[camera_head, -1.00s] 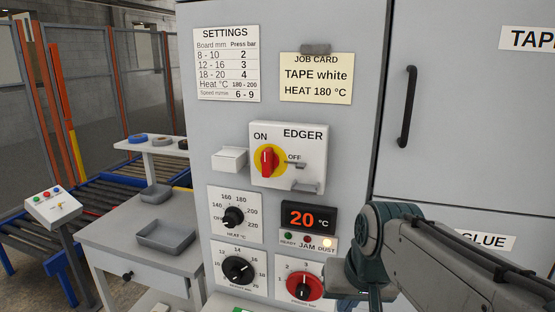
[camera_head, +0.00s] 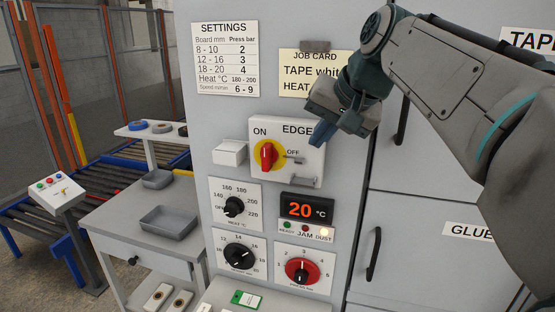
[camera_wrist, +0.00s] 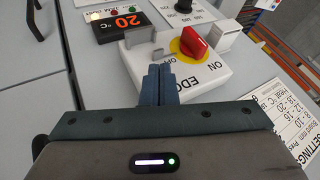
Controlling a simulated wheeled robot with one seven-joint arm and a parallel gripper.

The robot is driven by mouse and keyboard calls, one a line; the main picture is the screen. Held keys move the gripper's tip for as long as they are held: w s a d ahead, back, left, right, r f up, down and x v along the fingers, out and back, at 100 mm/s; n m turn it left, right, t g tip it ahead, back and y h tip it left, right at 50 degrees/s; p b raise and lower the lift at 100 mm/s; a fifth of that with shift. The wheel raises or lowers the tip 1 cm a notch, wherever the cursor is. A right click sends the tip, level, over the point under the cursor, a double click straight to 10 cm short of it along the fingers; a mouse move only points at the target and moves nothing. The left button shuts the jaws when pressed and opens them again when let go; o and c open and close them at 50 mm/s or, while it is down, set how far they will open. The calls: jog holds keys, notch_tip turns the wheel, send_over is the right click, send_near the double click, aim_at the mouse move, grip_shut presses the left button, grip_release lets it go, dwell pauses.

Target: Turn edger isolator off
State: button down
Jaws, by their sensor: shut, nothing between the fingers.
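The edger isolator is a white box (camera_head: 311,163) on the grey cabinet front, marked ON at its left and OFF at its right. Its red handle (camera_head: 268,155) on a yellow disc stands upright, nearer the ON mark. In the wrist view the red handle (camera_wrist: 194,43) is just beyond and right of the fingertips. My gripper (camera_head: 322,152) is shut and empty, in front of the box's upper right, covering the end of the EDGER label. In the wrist view its fingers (camera_wrist: 159,76) point at the box near the OFF mark. I cannot tell whether they touch it.
A small grey latch (camera_head: 295,160) and a ledge (camera_head: 303,181) jut from the box. A white block (camera_head: 229,152) projects at its left. Below are the heat dial (camera_head: 234,206), the display reading 20 °C (camera_head: 308,207) and a red-ringed knob (camera_head: 302,271).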

aim_at(280, 160)
jog(key=p+x, duration=0.1)
jog(key=x, duration=0.8)
jog(key=shift+w+a+f, duration=0.1)
jog(key=shift+w+f, duration=0.1)
jog(key=shift+f, duration=0.05)
jog(key=shift+w+a+f+p, duration=0.1)
jog(key=shift+w+a+p, duration=0.2)
jog(key=shift+a, duration=0.35)
jog(key=shift+w+a+p, duration=0.25)
jog(key=shift+a+p, duration=0.05)
jog(key=shift+a, duration=0.3)
jog(key=shift+w+a+f+p, duration=0.1)
jog(key=shift+w+a+p, duration=0.2)
jog(key=shift+a, duration=0.35)
jog(key=shift+a+f+b, duration=0.1)
jog(key=shift+f+b, duration=0.1)
jog(key=shift+b, duration=0.4)
